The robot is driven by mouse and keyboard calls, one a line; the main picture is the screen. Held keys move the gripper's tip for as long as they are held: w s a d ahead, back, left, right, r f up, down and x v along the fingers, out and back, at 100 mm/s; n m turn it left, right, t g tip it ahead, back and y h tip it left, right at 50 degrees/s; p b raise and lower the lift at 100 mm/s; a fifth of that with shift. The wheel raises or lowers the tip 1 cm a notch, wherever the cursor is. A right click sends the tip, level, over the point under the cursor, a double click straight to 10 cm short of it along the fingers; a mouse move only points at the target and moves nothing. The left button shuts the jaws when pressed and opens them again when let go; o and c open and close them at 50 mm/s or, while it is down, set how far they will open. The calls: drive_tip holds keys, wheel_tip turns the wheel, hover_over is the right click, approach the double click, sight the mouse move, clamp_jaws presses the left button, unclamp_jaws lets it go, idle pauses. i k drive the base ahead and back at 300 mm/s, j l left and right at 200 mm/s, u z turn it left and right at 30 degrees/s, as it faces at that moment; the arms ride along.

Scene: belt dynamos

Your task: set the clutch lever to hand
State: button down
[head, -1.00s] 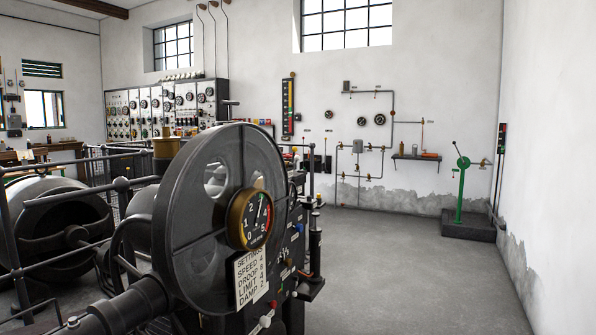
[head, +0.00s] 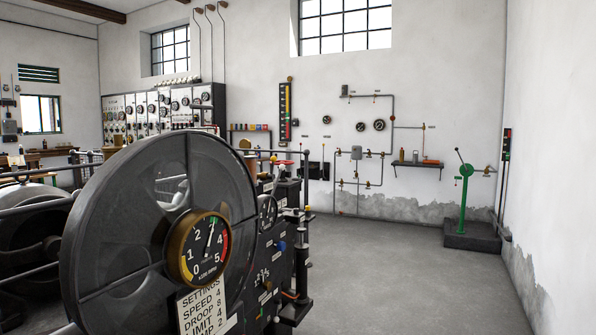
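No lever in view can be read as marked for clutch or hand, so I cannot tell which is the clutch lever. A green pedestal (head: 465,198) with a dark lever on top stands on a dark block at the right, by the back wall. A governor-like machine with knobs on its dark panel (head: 269,275) stands in front of me, and small knobbed levers rise behind its large wheel. My gripper is not in view.
The large dark wheel (head: 120,235) with a dial (head: 198,248) and a settings card (head: 203,308) fills the near left. Railings run behind it. A gauge panel (head: 160,110) stands at the back left. Grey floor (head: 390,270) is clear at centre right.

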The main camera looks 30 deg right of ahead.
sight(282, 166)
drive_tip(key=i+l, duration=0.2)
drive_tip(key=l, duration=0.25)
drive_tip(key=i+l, duration=0.15)
drive_tip(key=l, duration=0.3)
drive_tip(key=i+l, duration=0.2)
drive_tip(key=l, duration=0.25)
drive_tip(key=i+l, duration=0.15)
drive_tip(key=l, duration=0.35)
drive_tip(key=i+l, duration=0.2)
drive_tip(key=l, duration=0.25)
drive_tip(key=i+l, duration=0.2)
drive_tip(key=l, duration=0.25)
drive_tip(key=i+l, duration=0.15)
drive_tip(key=l, duration=0.3)
drive_tip(key=i+l, duration=0.2)
drive_tip(key=l, duration=0.25)
